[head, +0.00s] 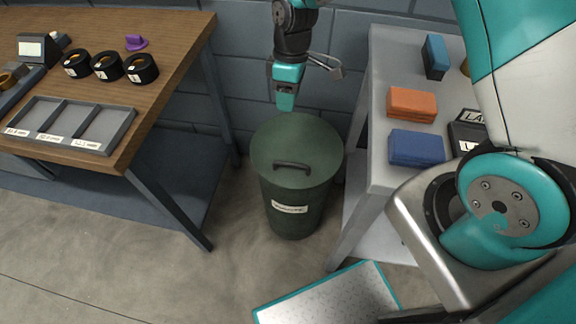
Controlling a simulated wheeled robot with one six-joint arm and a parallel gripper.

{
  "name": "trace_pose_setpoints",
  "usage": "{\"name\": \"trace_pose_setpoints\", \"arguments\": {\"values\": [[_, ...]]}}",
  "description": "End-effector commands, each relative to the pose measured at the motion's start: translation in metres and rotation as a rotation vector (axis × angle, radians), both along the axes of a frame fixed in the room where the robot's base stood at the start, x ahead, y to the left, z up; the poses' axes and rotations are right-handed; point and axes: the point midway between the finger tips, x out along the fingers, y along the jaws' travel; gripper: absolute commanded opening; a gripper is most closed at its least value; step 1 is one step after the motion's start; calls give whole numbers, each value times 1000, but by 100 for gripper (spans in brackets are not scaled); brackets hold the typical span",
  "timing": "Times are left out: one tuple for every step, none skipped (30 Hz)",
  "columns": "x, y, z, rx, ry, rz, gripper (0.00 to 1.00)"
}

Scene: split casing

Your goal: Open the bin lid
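A round dark green bin (292,208) stands on the floor between two tables, with a pale label on its front. Its lid (272,140) lies flat on top and is shut. A dark handle (293,167) arches across the front part of the lid. My gripper (286,103) points down over the back of the lid, behind the handle. It looks apart from the handle. I see its fingers nearly edge-on, so whether they are open or shut does not show.
A wooden table (186,45) at left holds a grey divided tray (28,104), several black rolls and a purple piece (136,42). A grey table (385,52) at right holds an orange block (411,104) and blue blocks (416,147).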

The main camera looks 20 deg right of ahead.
Motion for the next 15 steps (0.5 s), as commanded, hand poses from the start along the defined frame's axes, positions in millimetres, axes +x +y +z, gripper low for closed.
{"name": "trace_pose_setpoints", "arguments": {"values": [[3,-4,-21,-7,8,13,40],[5,-5,-28,-10,12,20,40],[6,-7,-35,-14,13,29,40],[7,-8,-39,-16,14,34,40],[8,-9,-43,-17,15,37,40],[8,-10,-46,-18,16,39,40],[8,-10,-49,-19,17,42,40],[7,-10,-52,-19,18,43,40],[6,-9,-56,-20,18,43,40],[5,-9,-60,-20,19,43,40],[4,-8,-65,-20,19,43,40],[3,-7,-72,-20,21,43,40],[1,-7,-78,-20,21,43,40],[1,-6,-84,-20,21,43,40],[-1,-5,-93,-20,21,43,40]]}}
